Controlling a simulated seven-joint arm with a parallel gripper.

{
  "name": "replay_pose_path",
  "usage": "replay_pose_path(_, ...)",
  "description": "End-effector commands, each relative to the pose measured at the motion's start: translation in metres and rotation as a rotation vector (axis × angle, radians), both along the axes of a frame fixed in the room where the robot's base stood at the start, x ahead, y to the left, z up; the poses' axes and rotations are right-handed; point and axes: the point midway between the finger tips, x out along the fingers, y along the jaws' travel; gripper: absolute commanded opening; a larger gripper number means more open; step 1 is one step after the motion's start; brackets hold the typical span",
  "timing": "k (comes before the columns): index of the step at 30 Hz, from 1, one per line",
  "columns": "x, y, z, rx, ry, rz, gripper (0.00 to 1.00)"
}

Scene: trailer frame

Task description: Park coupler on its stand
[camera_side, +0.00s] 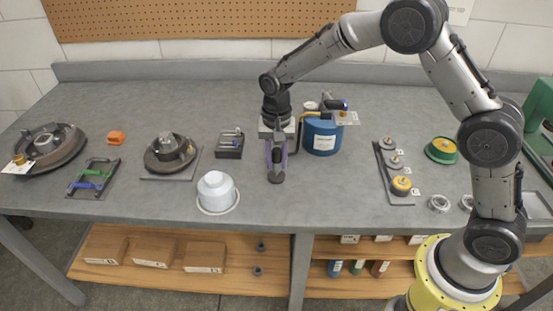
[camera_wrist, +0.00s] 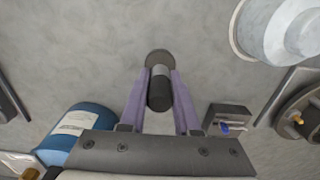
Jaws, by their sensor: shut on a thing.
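My gripper (camera_wrist: 160,80) has purple fingers and is shut on a dark cylindrical piece (camera_wrist: 159,98). The piece has a grey band and a round dark disc at its far end. In the side view my gripper (camera_side: 277,158) points down over the middle of the bench, and the piece's dark end (camera_side: 277,178) shows below the fingers. I cannot tell whether it touches the bench. No label shows that it is the coupler, and I cannot tell which thing is the stand.
A blue canister (camera_side: 322,138) with a yellow hose stands close right of my gripper. A small dark tool box (camera_side: 229,149) and a white round container (camera_side: 216,191) are to the left. A rack of knobs (camera_side: 395,175) lies farther right.

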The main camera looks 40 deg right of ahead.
Motion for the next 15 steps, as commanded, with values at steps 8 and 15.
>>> replay_pose_path(8,0.0003,0.0000,-0.0002,0.000,-0.001,0.000,0.00)
replay_pose_path(15,0.0004,0.0001,-0.0049,0.000,-0.001,0.000,0.00)
